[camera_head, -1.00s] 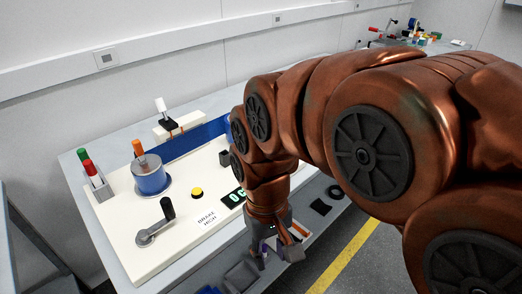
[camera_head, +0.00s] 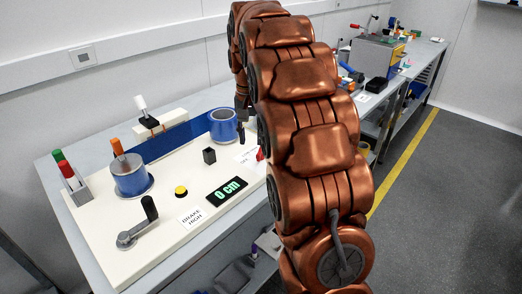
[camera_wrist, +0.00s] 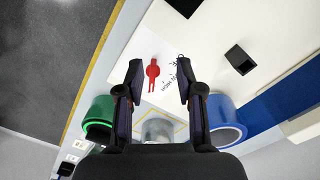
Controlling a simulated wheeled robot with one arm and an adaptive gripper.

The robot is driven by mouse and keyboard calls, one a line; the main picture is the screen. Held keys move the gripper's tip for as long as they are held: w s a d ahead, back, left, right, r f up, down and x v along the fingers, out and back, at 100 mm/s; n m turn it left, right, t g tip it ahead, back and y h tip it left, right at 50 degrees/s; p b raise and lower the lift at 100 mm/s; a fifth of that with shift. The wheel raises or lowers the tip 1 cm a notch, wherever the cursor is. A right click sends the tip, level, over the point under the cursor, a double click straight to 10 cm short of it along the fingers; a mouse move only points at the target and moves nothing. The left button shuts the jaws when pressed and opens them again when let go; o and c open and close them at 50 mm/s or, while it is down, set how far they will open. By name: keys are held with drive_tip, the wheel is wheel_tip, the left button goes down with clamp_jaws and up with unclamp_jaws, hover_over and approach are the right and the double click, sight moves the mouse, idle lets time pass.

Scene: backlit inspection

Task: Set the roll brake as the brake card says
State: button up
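The brake card (camera_head: 191,217) lies on the cream board and reads "BRAKE HIGH". A small red lever or pointer (camera_head: 260,155) sits at the board's right end, partly behind my arm. In the head view the gripper is mostly hidden by my arm. A blue roll (camera_head: 223,125) stands near the red piece, also at right in the wrist view (camera_wrist: 226,118).
Another blue roll (camera_head: 132,178) has an orange handle. A crank (camera_head: 137,228), yellow button (camera_head: 181,191), "0 cm" display (camera_head: 227,191) and black block (camera_head: 209,156) stand on the board. A green roll (camera_wrist: 99,116) and a grey cylinder (camera_wrist: 158,130) are near my fingers.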

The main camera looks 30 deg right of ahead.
drive_tip(key=m, duration=0.1)
hover_over(261, 148)
drive_tip(key=shift+s+a+f+b, duration=0.1)
drive_tip(key=shift+a+f+b, duration=0.1)
drive_tip(key=shift+f, duration=0.3)
drive_tip(key=shift+a+f+b, duration=0.1)
drive_tip(key=shift+f+b, duration=0.05)
drive_tip(key=shift+f, duration=0.35)
drive_tip(key=shift+w+d+f+m, duration=0.2)
drive_tip(key=shift+d+f+m, duration=0.1)
drive_tip(key=shift+d, duration=0.1)
drive_tip(key=shift+f+p, duration=0.6)
drive_tip(key=shift+f, duration=3.15)
drive_tip(key=shift+c, duration=0.3)
clamp_jaws()
